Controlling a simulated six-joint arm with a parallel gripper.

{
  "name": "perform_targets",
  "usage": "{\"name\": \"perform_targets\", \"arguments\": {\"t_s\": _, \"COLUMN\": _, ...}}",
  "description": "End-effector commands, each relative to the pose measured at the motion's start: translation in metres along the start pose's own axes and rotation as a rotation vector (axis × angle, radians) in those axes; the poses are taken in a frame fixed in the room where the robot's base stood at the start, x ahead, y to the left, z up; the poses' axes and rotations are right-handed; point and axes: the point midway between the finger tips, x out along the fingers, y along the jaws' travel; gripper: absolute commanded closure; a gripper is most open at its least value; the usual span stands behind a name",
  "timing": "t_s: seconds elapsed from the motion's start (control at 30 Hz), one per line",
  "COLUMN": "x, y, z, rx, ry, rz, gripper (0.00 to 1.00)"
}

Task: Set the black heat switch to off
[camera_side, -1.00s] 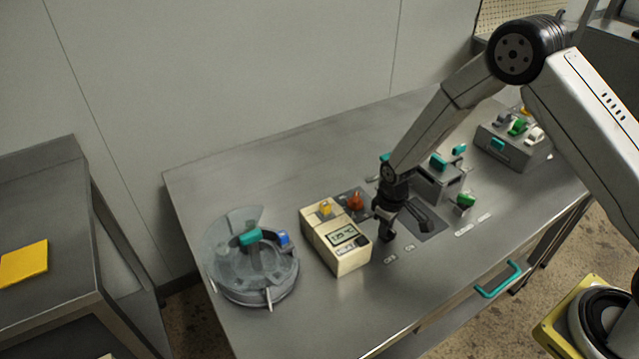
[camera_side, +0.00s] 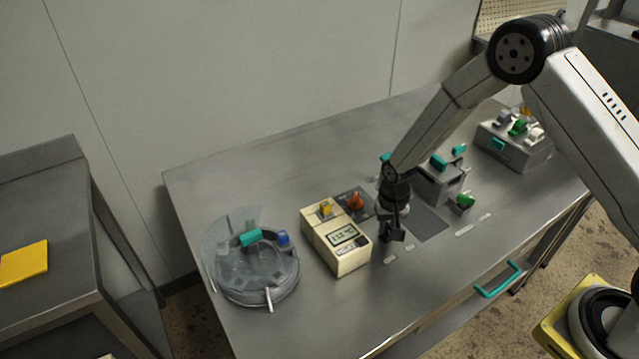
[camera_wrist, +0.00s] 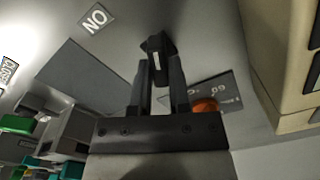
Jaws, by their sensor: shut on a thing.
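My gripper (camera_wrist: 162,62) is shut on the black heat switch (camera_wrist: 156,44), which shows between and just beyond its two dark fingertips in the wrist view. In the side view my gripper (camera_side: 391,232) points down at the table, right of the cream box with a display. The switch is hard to tell from the dark fingers there. The switch's exact setting cannot be read.
A cream box (camera_side: 348,258) stands close on the left, with an orange-red knob (camera_side: 355,202) behind it. A grey plate (camera_side: 430,224) lies to the right, with a grey box (camera_side: 440,185) and a green-handled part (camera_side: 465,201) beyond. The round vessel (camera_side: 262,290) is farther left.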

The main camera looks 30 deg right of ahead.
Motion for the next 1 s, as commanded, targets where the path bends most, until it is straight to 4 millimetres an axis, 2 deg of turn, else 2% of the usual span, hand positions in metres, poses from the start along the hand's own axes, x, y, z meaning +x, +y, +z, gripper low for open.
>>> {"name": "perform_targets", "arguments": {"t_s": 0.53, "x": 0.0000, "y": 0.0005, "z": 0.0011, "rx": 0.042, "ry": -0.003, "rz": 0.001, "gripper": 1.00}}
{"name": "perform_targets", "arguments": {"t_s": 0.57, "x": 0.0000, "y": 0.0004, "z": 0.0011, "rx": 0.042, "ry": -0.003, "rz": 0.001, "gripper": 0.75}}
{"name": "perform_targets", "arguments": {"t_s": 0.6, "x": 0.0001, "y": 0.0005, "z": 0.0011, "rx": 0.042, "ry": -0.003, "rz": 0.001, "gripper": 0.62}}
{"name": "perform_targets", "arguments": {"t_s": 0.67, "x": 0.0001, "y": 0.0004, "z": 0.0010, "rx": 0.042, "ry": -0.003, "rz": 0.001, "gripper": 0.43}}
{"name": "perform_targets", "arguments": {"t_s": 1.0, "x": -0.0004, "y": 0.0002, "z": 0.0003, "rx": 0.039, "ry": -0.001, "rz": 0.000, "gripper": 0.43}}
